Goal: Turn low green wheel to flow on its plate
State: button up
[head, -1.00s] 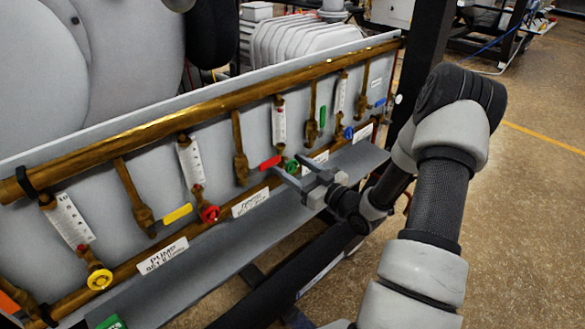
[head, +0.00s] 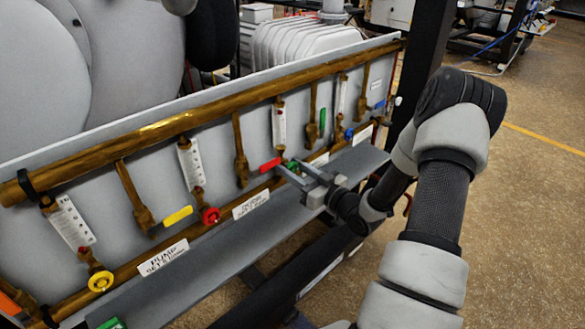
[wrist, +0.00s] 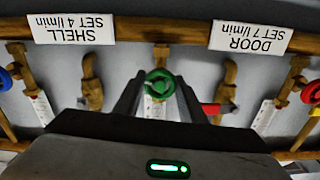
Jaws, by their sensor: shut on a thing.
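The low green wheel (wrist: 158,84) sits on the lower brass pipe, under a white flow scale. In the wrist view it is between the fingertips of my gripper (wrist: 157,88), which is shut on it. In the head view my gripper (head: 288,170) covers most of the wheel, and only a little green (head: 293,164) shows. The wrist view is upside down. It shows a plate reading SHELL SET 4 l/min (wrist: 72,29) to the left of the wheel and a plate reading DOOR SET 7 l/min (wrist: 252,38) to the right. The scale reading is too small and covered to tell.
A red lever (head: 269,165) is close beside my gripper. A red wheel (head: 210,216), a yellow lever (head: 177,215) and a yellow wheel (head: 100,281) are further left. A green lever (head: 322,122) and a blue wheel (head: 348,133) are to the right. A grey ledge (head: 215,255) runs below.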

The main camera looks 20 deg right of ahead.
jog(key=m+p, duration=0.2)
jog(key=m, duration=0.5)
jog(key=m+p, duration=0.2)
jog(key=m, duration=0.4)
jog(key=shift+m, duration=0.3)
jog(key=m+p, duration=0.2)
jog(key=m, duration=0.5)
jog(key=shift+f, duration=0.15)
jog(key=m+p, duration=0.1)
jog(key=m, duration=0.5)
jog(key=shift+f+m, duration=0.1)
jog(key=shift+m, duration=0.3)
jog(key=o, duration=1.1)
jog(key=shift+c, duration=0.2)
jog(key=shift+s, duration=0.1)
